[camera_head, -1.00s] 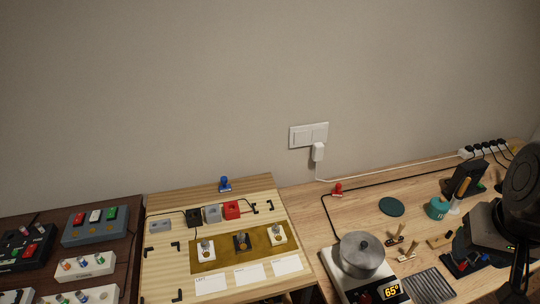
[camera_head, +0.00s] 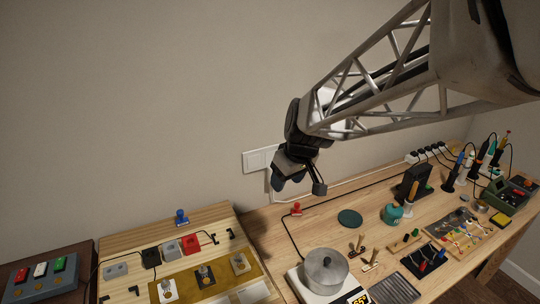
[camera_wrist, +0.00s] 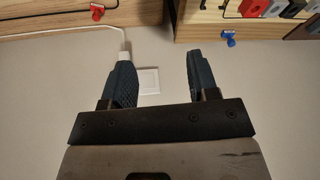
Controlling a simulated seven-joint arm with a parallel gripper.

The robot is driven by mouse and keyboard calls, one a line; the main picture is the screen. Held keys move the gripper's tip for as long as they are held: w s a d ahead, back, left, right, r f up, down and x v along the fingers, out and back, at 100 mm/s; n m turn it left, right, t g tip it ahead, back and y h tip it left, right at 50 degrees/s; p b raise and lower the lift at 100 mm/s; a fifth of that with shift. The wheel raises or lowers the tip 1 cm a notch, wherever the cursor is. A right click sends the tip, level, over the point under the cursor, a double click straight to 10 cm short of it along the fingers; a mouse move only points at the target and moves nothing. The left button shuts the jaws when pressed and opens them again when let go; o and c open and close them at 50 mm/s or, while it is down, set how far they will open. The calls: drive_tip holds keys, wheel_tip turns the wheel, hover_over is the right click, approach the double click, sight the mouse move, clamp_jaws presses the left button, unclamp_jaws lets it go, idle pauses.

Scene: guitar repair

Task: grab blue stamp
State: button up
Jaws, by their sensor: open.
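The blue stamp (camera_head: 181,217) stands upright at the back edge of the light wooden board on the left in the head view. In the wrist view the blue stamp (camera_wrist: 229,38) shows at the upper right, beyond the right fingertip. My gripper (camera_head: 300,187) is in the air near the wall, up and to the right of the stamp. In the wrist view my gripper (camera_wrist: 155,70) has its two dark fingers apart with nothing between them.
A red stamp (camera_head: 296,209) stands on the workbench right of the board. A pot (camera_head: 325,270) sits on a hot plate at the front. A wall socket with a plug (camera_head: 262,158) is behind my gripper. Several pedal parts lie on the board (camera_head: 222,222).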

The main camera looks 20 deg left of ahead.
drive_tip(key=a+f+n+y, duration=0.1)
drive_tip(key=a+f+n, duration=0.15)
drive_tip(key=a, duration=0.65)
drive_tip(key=a+f+n, duration=0.1)
drive_tip(key=a+f, duration=0.3)
drive_tip(key=a, duration=0.4)
drive_tip(key=n+g, duration=0.2)
drive_tip(key=n, duration=0.1)
approach(180, 211)
wheel_tip(180, 211, down, 3)
drive_tip(key=shift+a+r, duration=0.15)
drive_tip(key=shift+a, duration=0.3)
drive_tip(key=shift+x, duration=1.3)
drive_tip(key=shift+x, duration=2.6)
